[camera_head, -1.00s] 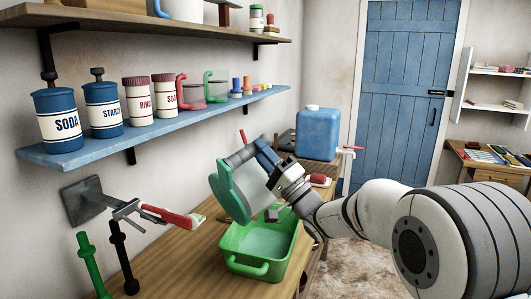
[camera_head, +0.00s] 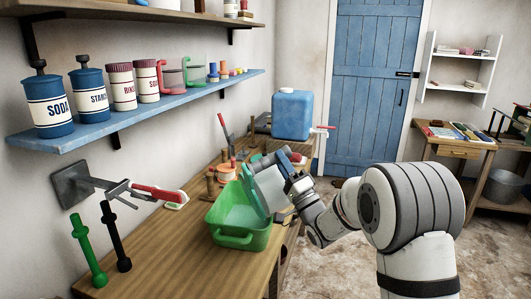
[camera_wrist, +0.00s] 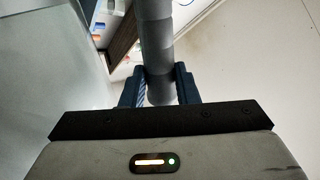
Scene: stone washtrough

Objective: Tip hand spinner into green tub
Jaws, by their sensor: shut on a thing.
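The hand spinner (camera_head: 268,188) is a pale, see-through vessel with green edges and a grey handle (camera_head: 268,159). It is strongly tilted at the right side of the green tub (camera_head: 240,238), its lower part overlapping the tub's right rim; whether it touches cannot be told. My gripper (camera_head: 287,168) is shut on the grey handle, to the right of and above the tub. In the wrist view, the blue fingers of my gripper (camera_wrist: 158,85) close around the grey handle (camera_wrist: 156,40), and a pale wall of the spinner (camera_wrist: 45,80) fills the left. The tub's inside is pale green; its contents are unclear.
The tub stands on a wooden bench (camera_head: 175,255). Small wooden items and a blue canister (camera_head: 291,115) stand behind. A blue shelf (camera_head: 130,121) hangs above.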

